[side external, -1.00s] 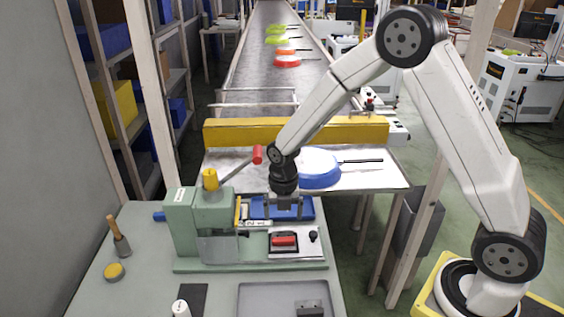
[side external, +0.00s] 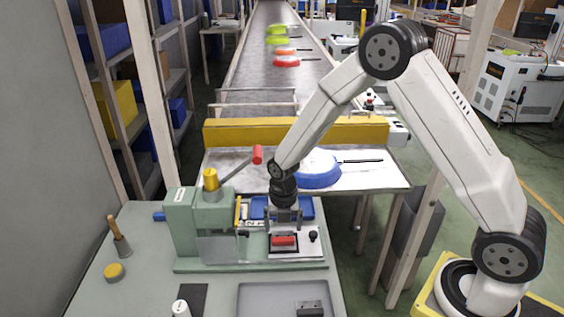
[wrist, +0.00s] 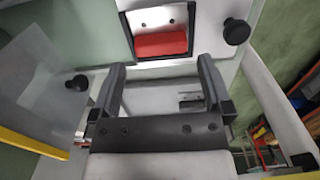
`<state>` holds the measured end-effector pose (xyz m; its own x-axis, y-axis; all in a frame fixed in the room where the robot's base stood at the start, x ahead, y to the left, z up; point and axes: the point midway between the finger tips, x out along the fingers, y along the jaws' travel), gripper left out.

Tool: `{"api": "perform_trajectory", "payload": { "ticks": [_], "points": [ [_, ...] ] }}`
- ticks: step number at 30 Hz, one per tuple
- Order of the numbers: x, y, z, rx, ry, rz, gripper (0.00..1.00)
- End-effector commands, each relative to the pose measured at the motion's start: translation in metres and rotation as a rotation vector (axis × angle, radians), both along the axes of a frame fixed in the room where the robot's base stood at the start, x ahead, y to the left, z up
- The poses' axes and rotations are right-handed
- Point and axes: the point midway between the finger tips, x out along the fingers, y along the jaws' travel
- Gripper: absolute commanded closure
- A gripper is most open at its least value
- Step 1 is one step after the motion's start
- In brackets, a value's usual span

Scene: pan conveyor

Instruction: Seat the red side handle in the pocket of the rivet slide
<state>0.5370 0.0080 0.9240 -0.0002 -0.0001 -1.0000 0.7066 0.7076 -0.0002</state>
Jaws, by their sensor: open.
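The red side handle (side external: 284,240) lies at the dark pocket of the rivet slide (side external: 310,249), a light plate on the green press. In the wrist view the red handle (wrist: 160,44) sits inside the dark-framed opening in the slide (wrist: 205,42); I cannot tell whether it is fully down. My gripper (side external: 285,222) points down, just behind the handle in the side view. In the wrist view my gripper (wrist: 161,72) has its fingers apart with nothing between them, the handle lying just beyond the tips.
The green press (side external: 190,225) stands left of the slide, with a clear guard (wrist: 40,75) near my fingers. A black knob (side external: 312,236) rises from the slide. A blue tray (side external: 308,208) is behind, and a blue pan (side external: 318,177) sits on the conveyor table.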

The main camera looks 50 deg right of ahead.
Motion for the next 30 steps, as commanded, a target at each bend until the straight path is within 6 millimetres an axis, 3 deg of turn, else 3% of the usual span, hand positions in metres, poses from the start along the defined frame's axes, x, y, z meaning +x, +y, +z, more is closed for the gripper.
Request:
{"api": "perform_trajectory", "payload": {
  "ticks": [12, 29, 30],
  "points": [
    [0.001, -0.001, -0.037, 0.000, 0.000, 0.000, 0.00],
    [0.001, -0.001, -0.039, -0.001, -0.001, 0.000, 0.00],
    [0.001, -0.001, -0.039, -0.001, -0.001, 0.000, 0.10]
  ]
}}
